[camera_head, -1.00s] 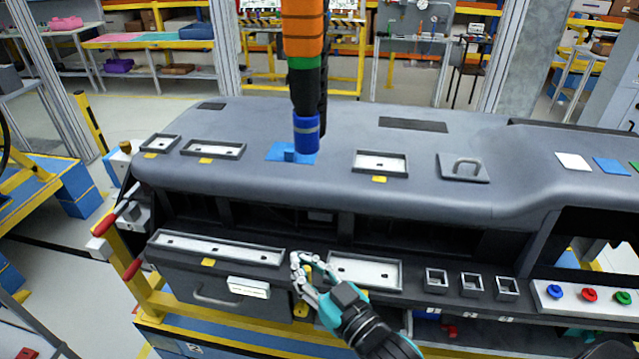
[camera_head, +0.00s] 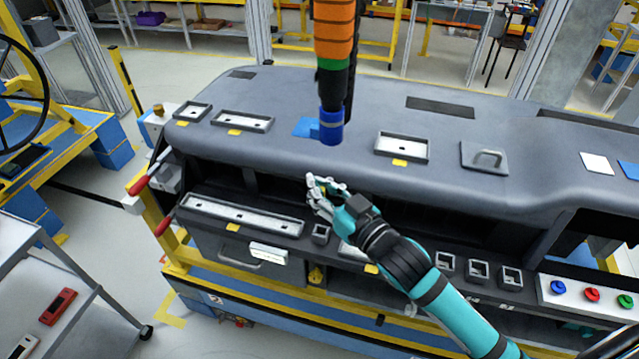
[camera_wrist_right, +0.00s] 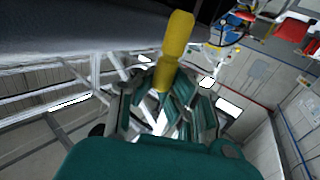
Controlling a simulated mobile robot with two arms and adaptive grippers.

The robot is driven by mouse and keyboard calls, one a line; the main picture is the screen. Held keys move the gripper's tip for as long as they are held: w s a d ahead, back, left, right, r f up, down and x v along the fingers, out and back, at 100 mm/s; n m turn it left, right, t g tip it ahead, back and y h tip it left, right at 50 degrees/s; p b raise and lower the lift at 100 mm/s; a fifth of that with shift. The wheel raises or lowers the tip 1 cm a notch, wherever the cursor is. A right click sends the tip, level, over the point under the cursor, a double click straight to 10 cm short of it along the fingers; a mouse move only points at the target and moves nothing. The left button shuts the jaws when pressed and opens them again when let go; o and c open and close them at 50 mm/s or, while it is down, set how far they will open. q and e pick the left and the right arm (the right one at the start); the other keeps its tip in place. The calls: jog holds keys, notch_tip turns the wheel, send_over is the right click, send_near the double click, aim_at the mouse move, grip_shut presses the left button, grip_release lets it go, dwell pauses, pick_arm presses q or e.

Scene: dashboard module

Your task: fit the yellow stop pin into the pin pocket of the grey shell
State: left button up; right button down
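My right gripper (camera_head: 322,190) is in front of the dark opening of the grey shell (camera_head: 290,90), just below its front upper edge. In the right wrist view, its fingers (camera_wrist_right: 163,92) are closed around the lower end of the yellow stop pin (camera_wrist_right: 175,45), whose thicker end sticks out beyond the fingertips. In the head view the fingers mostly hide the pin. A small square pocket (camera_head: 320,234) sits on the lower ledge below the gripper. I cannot tell which pocket is the pin pocket. My left gripper is not in view.
An orange, green and blue tool (camera_head: 332,70) hangs close above the shell. White-lined trays (camera_head: 402,146) and a handled plate (camera_head: 484,157) are on top. Small square sockets (camera_head: 478,270) and coloured buttons (camera_head: 592,294) line the lower right ledge. A cart (camera_head: 50,300) stands at left.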

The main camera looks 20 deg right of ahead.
notch_tip(320, 180, down, 2)
jog(key=shift+s+b, duration=0.1)
jog(key=shift+b, duration=0.4)
notch_tip(320, 180, down, 3)
jog(key=shift+r+b, duration=0.2)
jog(key=shift+b, duration=0.6)
jog(key=shift+f+b, duration=0.35)
jog(key=shift+f, duration=0.2)
jog(key=shift+p, duration=0.8)
jog(key=shift+f+b, duration=0.75)
jog(key=shift+f, duration=0.4)
jog(key=c, duration=1.4)
grip_release()
jog(key=v, duration=1.2)
